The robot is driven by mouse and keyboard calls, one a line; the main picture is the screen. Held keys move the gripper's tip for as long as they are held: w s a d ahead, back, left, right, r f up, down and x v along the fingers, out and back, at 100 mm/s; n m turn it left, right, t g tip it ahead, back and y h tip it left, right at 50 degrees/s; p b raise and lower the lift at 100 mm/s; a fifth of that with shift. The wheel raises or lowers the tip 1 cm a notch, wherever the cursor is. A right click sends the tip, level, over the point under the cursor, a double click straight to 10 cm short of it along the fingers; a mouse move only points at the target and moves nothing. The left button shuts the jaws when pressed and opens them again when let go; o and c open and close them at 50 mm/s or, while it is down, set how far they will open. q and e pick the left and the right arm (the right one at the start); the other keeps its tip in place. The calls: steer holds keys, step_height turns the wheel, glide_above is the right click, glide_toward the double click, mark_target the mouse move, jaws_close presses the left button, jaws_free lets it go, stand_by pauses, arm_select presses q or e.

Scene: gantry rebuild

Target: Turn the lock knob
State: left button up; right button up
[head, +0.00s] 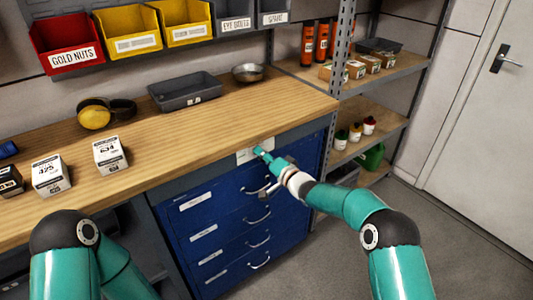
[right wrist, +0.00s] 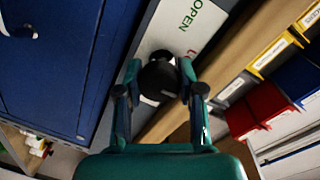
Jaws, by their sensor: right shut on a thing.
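The lock knob (right wrist: 160,80) is a dark round knob on a pale plate (right wrist: 148,40). My right gripper (right wrist: 160,74) is shut on the knob, one finger on each side. In the head view my right gripper (head: 264,157) is at the pale plate (head: 243,156) above the blue drawer cabinet (head: 215,235), and it hides the knob. My left arm shows at the lower left; its gripper is out of view.
The wooden workbench (head: 220,115) overhangs the cabinet, with boxes, a grey tray (head: 185,92), a metal bowl (head: 248,72) and yellow-black earmuffs (head: 95,115) on top. Drawer handles (head: 258,217) stick out below the gripper. A metal shelf (head: 400,68) is at the right; the floor is clear.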

steer(key=shift+w+d+r+m, duration=0.2)
steer(key=shift+d+m, duration=0.15)
steer(key=shift+m, duration=0.05)
steer(key=o, duration=1.1)
steer(key=shift+f, duration=0.15)
steer(key=shift+o, duration=0.3)
steer(key=shift+a, duration=0.15)
steer(key=shift+s, duration=0.1)
steer(key=v, duration=0.8)
steer(key=shift+f, duration=0.1)
